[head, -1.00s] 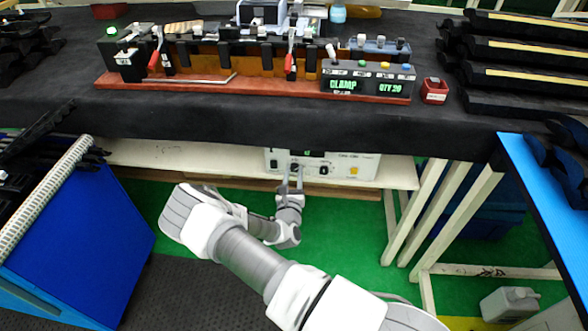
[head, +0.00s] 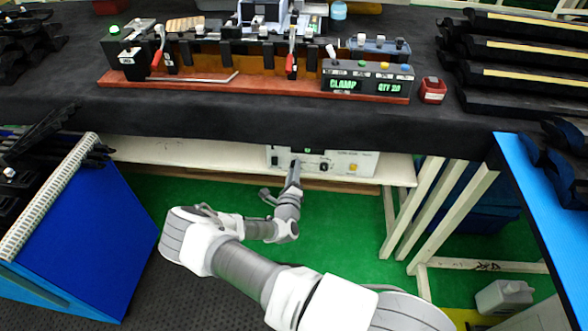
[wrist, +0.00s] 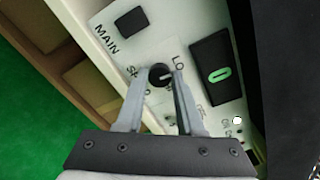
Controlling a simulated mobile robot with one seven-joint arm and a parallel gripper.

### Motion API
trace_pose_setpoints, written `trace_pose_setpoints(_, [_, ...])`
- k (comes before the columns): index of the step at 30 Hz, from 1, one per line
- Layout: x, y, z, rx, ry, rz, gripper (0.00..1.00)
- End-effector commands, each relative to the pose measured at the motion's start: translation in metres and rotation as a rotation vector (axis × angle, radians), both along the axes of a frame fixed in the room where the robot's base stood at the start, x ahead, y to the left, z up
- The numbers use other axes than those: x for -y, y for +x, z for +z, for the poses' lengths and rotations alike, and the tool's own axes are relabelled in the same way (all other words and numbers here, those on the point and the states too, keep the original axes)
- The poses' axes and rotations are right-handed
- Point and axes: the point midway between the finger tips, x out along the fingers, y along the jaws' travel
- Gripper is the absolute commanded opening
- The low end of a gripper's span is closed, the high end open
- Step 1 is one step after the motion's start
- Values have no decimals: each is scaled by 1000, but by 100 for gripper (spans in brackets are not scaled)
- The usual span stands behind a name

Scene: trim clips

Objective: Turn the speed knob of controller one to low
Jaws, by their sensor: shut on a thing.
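The controller (head: 345,162) is a white box on the shelf under the bench, with its front panel partly hidden by my gripper (head: 295,168). In the wrist view, its white panel (wrist: 150,48) appears tilted. The small black round speed knob (wrist: 160,74) has a pale mark that seems to point right. Lettering starting "LO" is at its upper right, and partly hidden "SP" lettering is at its left. My gripper (wrist: 159,80) is shut on the knob, with one grey finger on each side.
A black square switch (wrist: 131,21) marked MAIN and a black display (wrist: 215,68) with a green figure flank the knob. The bench top (head: 210,112) overhangs the shelf (head: 180,152). White table legs (head: 415,215) stand at right, and a blue cabinet (head: 95,235) at left.

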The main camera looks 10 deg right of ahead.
Motion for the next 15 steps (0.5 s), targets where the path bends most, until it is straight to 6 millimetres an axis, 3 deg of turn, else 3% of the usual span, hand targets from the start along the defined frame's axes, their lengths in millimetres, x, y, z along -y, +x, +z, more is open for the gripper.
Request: trace_pose_setpoints(15, [0,-1,-1,-41,-118,-1,0])
